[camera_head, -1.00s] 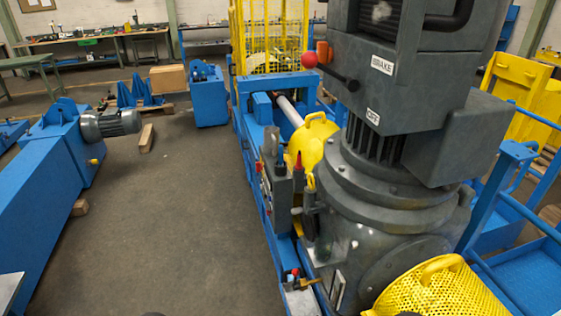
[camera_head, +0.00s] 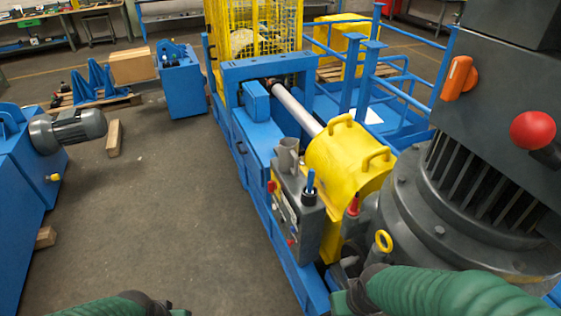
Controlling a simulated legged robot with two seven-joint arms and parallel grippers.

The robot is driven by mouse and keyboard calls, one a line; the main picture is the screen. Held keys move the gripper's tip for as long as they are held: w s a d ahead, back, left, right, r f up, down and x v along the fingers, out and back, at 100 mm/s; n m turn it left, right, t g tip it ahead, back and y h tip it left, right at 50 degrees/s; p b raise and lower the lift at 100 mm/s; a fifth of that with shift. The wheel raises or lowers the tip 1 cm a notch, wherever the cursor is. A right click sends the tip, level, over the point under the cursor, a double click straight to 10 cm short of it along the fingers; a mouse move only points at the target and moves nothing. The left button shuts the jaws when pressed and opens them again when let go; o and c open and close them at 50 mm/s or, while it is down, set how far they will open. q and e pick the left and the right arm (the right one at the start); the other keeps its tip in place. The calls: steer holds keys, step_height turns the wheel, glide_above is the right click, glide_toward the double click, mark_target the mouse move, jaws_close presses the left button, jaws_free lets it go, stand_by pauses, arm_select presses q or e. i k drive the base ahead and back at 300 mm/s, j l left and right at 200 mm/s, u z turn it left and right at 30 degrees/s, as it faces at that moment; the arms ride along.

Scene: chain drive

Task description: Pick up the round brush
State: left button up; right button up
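No object is clearly a round brush. Small tools stand by the grey control box (camera_head: 297,222). A blue-handled tool (camera_head: 310,181) stands upright in a dark holder on top of it. A red-tipped tool (camera_head: 353,203) stands to its right. A grey cup-like part (camera_head: 287,157) is at the box's far end. My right gripper (camera_head: 346,298) shows as a dark shape at the bottom, below and right of the box; its fingers are unclear. My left gripper (camera_head: 178,312) is mostly cut off at the bottom edge, left of the machine and away from the tools.
A yellow guard (camera_head: 350,160) with handles covers the shaft (camera_head: 297,110) behind the control box. A large grey motor housing (camera_head: 470,190) with a red knob (camera_head: 532,131) fills the right. A yellow lifting eye (camera_head: 383,241) stands near my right arm.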

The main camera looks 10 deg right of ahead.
mark_target(311, 173)
steer(key=i+j+z, duration=0.15)
steer(key=i+j, duration=0.3)
steer(key=i+j+z, duration=0.15)
steer(key=i+j, duration=0.35)
steer(key=i+j+z, duration=0.15)
steer(key=i+j, duration=0.3)
steer(key=i+j+z, duration=0.15)
steer(key=i+j, duration=0.25)
steer(key=j, duration=0.3)
